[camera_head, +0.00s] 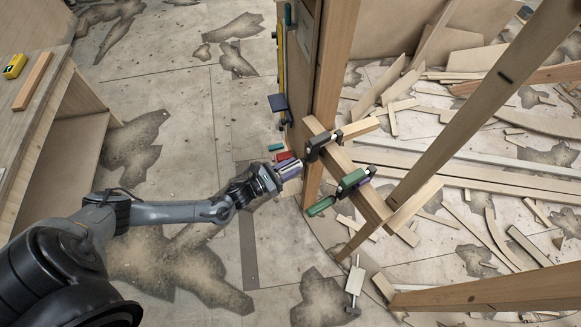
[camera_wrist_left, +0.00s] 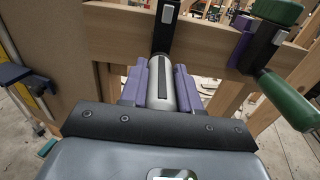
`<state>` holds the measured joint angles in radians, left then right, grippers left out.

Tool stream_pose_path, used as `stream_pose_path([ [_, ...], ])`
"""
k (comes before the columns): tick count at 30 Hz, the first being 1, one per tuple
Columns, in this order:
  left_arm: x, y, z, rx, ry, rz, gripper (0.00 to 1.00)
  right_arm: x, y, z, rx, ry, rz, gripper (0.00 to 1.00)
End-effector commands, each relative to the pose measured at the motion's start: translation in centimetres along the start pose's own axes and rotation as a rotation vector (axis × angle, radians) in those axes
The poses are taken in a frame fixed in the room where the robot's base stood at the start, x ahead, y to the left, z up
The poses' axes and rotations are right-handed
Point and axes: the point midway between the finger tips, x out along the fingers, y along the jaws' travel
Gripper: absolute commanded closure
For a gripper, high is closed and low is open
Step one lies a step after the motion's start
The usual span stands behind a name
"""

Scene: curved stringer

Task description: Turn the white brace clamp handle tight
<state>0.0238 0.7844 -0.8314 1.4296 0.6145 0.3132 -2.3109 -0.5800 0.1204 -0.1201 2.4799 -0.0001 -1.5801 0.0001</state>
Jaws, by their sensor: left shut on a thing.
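The white brace clamp's pale grey-white handle (camera_wrist_left: 161,84) sits between the purple fingers of my left gripper (camera_wrist_left: 158,90) in the left wrist view. The fingers are shut on it from both sides. In the head view my left gripper (camera_head: 289,169) reaches in from the left to this handle, whose surface is mostly hidden there. The clamp's black jaw (camera_head: 318,145) grips a wooden beam (camera_head: 366,193) near the upright post. I cannot tell how tight the clamp is. My right gripper is not in view.
A second clamp with a green handle (camera_head: 321,206) sits on the same beam, close by on the right in the wrist view (camera_wrist_left: 288,100). A pale clamp-like tool (camera_head: 355,285) is lower down. A wooden bench (camera_head: 45,110) stands left; timber offcuts litter the right.

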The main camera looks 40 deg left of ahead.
Motion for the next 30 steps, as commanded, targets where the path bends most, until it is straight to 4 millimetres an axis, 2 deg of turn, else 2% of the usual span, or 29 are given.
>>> stream_pose_path([
  [1, 0.1, 0.0, 0.3, -0.001, -0.009, -0.001, 0.64, 0.0, 0.0, 0.0, 0.000, 0.000, 0.000, 0.57],
  [5, 0.1, 0.0, 0.3, -0.001, -0.007, -0.001, 0.44, 0.0, 0.0, 0.0, 0.000, 0.000, 0.000, 0.57],
  [17, -0.5, 0.0, 0.1, -0.001, -0.002, -0.001, 0.44, 0.0, 0.0, 0.0, 0.000, 0.000, 0.000, 0.57],
  [22, -2.5, 0.0, 0.0, 0.000, -0.001, -0.002, 0.44, 0.1, 0.0, 0.0, 0.000, 0.000, 0.000, 0.57],
  [30, -7.2, 0.0, 0.0, -0.001, 0.001, -0.001, 0.44, 0.2, 0.0, 0.1, 0.000, 0.000, 0.000, 0.57],
])
